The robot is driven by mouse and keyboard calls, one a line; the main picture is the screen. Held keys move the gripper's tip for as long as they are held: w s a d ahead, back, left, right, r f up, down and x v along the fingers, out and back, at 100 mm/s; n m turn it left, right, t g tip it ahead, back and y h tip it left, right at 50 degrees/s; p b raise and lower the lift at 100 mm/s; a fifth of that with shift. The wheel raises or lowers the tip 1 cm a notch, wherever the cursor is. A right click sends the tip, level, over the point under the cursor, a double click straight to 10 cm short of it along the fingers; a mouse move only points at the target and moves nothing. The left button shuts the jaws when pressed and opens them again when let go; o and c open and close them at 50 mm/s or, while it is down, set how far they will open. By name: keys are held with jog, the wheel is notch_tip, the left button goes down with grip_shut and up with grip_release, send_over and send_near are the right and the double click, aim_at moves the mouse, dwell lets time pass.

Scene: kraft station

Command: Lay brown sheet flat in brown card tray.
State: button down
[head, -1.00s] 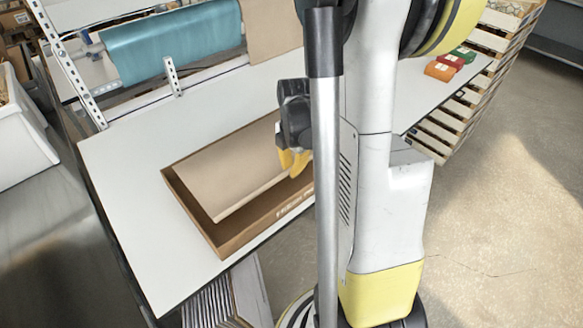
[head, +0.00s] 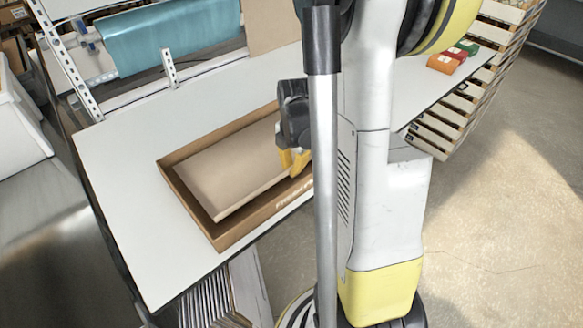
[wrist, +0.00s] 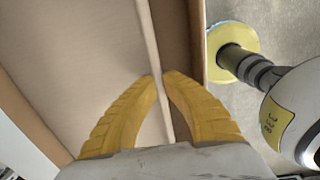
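The brown sheet (head: 225,175) lies inside the brown card tray (head: 262,222) on the white bench, with a gap along the tray's front wall. Its near edge looks slightly raised above the tray floor. In the wrist view the sheet (wrist: 85,45) fills the left, its pale edge running between my fingers, with the tray wall (wrist: 195,40) to the right. My gripper (head: 292,163) is over the tray's right part. Its yellow fingertips (wrist: 160,76) are nearly together, pinching the sheet's edge. My arm hides the tray's right end in the head view.
A teal roll (head: 172,42) on a rack stands behind the bench (head: 120,165). Small red, green and orange boxes (head: 447,62) sit at the bench's right. Slatted crates (head: 440,130) stand beyond. The bench is clear left of the tray.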

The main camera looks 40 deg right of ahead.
jog(key=shift+f, duration=0.2)
jog(key=shift+f+b, duration=0.95)
jog(key=shift+b, duration=0.1)
jog(key=c, duration=1.5)
grip_release()
jog(key=shift+c, duration=0.2)
jog(key=shift+r, duration=0.1)
notch_tip(320, 180, up, 12)
jog(key=shift+s, duration=0.35)
